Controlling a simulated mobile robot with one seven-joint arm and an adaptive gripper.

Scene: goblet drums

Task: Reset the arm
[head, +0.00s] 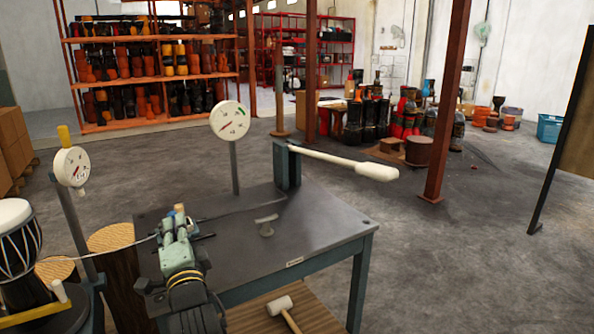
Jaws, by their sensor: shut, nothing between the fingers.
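My gripper (179,214) is in the lower left of the head view, above the left part of a dark metal workbench (315,222). It is seen from behind, past my dark wrist. It looks shut, and I see nothing held in it. Its fingertips are small and partly hidden by the gripper body. My arm reaches up from the bottom edge of the picture.
A lever with a white handle (377,172) juts right from a post at the bench's back. A dial gauge (229,119) stands behind the bench. A drum (17,240) and another gauge (71,166) stand left. A mallet (281,306) lies below.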

